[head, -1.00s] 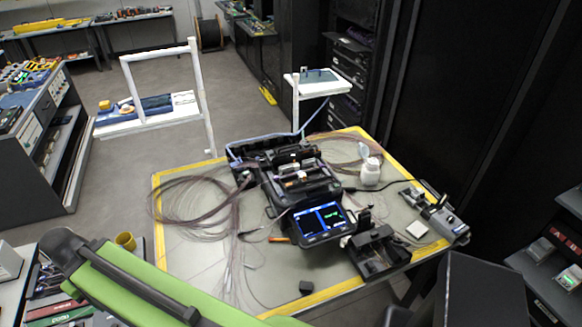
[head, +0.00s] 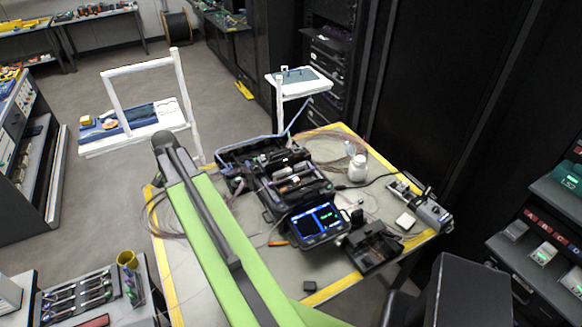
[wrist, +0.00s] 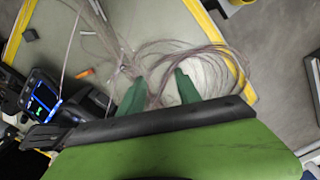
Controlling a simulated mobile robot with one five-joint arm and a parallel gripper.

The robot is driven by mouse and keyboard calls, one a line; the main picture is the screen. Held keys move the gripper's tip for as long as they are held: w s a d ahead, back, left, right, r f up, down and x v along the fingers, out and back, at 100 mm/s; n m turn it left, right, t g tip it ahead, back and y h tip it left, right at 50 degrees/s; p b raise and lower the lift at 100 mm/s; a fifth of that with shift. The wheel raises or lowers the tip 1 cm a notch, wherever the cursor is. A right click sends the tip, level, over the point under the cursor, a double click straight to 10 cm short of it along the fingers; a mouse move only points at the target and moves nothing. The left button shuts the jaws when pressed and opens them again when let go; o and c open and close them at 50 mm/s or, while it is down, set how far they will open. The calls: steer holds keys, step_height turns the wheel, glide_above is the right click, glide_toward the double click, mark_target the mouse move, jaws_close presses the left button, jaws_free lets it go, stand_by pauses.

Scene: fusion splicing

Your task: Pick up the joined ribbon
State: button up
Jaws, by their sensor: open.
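My gripper (wrist: 160,88) shows in the wrist view with its two dark green fingers spread apart and nothing between them that I can make out as held. Thin pinkish-brown fibre ribbon (wrist: 200,50) lies in loose loops on the mat beyond the fingertips. A single pale strand (wrist: 70,48) runs down towards the splicer (wrist: 42,95) at the left. I cannot tell which stretch is the joined one. In the head view the splicer (head: 318,223) stands on the table with its screen lit. My green arm covers part of the left-hand coil (head: 165,213), and my fingers are not clear there.
The yellow-edged work mat (head: 340,290) has a small black block (head: 310,286) near its front edge. A white bottle (head: 357,168) and a black tool (head: 372,247) stand right of the splicer. White frames with trays (head: 140,130) stand behind.

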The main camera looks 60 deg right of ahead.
steer(key=s+d+r+m+p, duration=0.35)
steer(key=s+d+m, duration=0.35)
steer(key=d, duration=0.7)
steer(key=s+d+r+m+p, duration=0.2)
steer(key=s+d+r+m, duration=0.25)
steer(key=s+d, duration=0.7)
steer(key=shift+m, duration=0.35)
steer(key=w+f+b, duration=0.1)
steer(key=f+b, duration=0.3)
steer(key=d+f+b, duration=0.1)
steer(key=f+b, duration=0.3)
steer(key=w+d+f+b, duration=0.1)
steer(key=f+b, duration=0.3)
steer(key=f, duration=0.1)
steer(key=shift+w+b, duration=0.3)
steer(key=shift+b, duration=0.05)
steer(key=shift+r, duration=0.15)
step_height(320, 180, down, 5)
steer(key=b, duration=0.5)
steer(key=shift+s+f, duration=0.1)
steer(key=shift+f, duration=0.1)
steer(key=shift+r, duration=0.2)
jaws_close()
